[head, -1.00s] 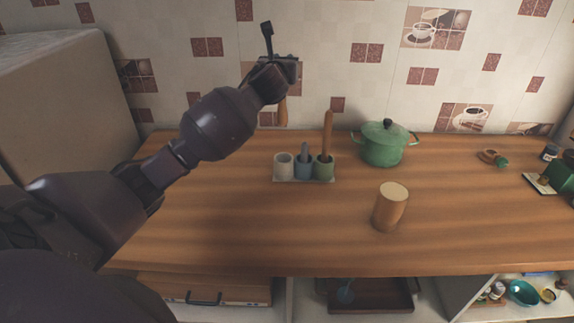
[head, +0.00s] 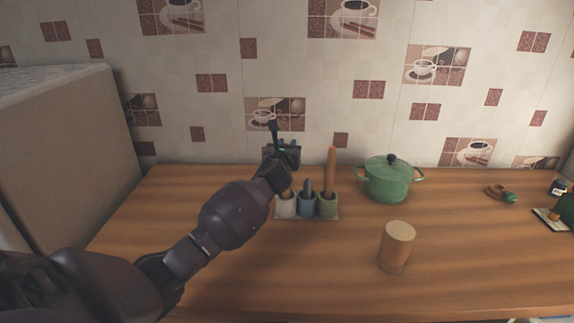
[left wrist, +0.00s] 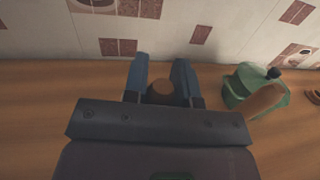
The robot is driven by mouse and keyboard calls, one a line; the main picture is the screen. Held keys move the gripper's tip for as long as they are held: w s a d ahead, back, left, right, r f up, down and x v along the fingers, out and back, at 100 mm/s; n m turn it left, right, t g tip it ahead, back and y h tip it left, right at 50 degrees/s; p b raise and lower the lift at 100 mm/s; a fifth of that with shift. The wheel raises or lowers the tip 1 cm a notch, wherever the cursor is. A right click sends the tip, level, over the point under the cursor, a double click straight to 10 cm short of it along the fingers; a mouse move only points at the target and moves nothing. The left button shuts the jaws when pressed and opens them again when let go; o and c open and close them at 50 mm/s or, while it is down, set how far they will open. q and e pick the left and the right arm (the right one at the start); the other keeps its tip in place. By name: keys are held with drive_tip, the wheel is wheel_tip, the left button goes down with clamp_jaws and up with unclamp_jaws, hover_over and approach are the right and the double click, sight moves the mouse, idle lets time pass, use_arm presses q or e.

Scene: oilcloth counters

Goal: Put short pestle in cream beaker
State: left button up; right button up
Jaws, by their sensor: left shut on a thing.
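The short pestle (head: 288,194) is wooden, and my left gripper (left wrist: 160,80) is shut on it. In the left wrist view its round brown top (left wrist: 160,88) shows between the two blue-grey fingers. In the head view the pestle hangs upright below the gripper, with its lower part at the mouth of the cream beaker (head: 286,209). I cannot tell how far inside it is. The cream beaker is the leftmost of three in a pale tray (head: 309,217). My wrist hides the upper part of the pestle in the head view. My right gripper is not in view.
Beside it stand a blue beaker (head: 307,207) with a blue-grey pestle and a green beaker (head: 327,206) with a tall wooden pestle (head: 330,168). A green pot (head: 388,181) stands right of them, a wooden cylinder (head: 397,247) in front. The tiled wall is close behind.

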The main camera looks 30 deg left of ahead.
use_arm(q)
wheel_tip(320, 180, down, 5)
drive_tip(key=shift+f+b, duration=0.2)
drive_tip(key=shift+b, duration=0.35)
drive_tip(key=o, duration=0.9)
drive_tip(key=shift+s+r, duration=0.1)
drive_tip(key=shift+s+d, duration=0.15)
drive_tip(key=shift+s, duration=0.15)
drive_tip(key=p+v, duration=0.1)
drive_tip(key=v, duration=1)
drive_tip(key=shift+s, duration=0.1)
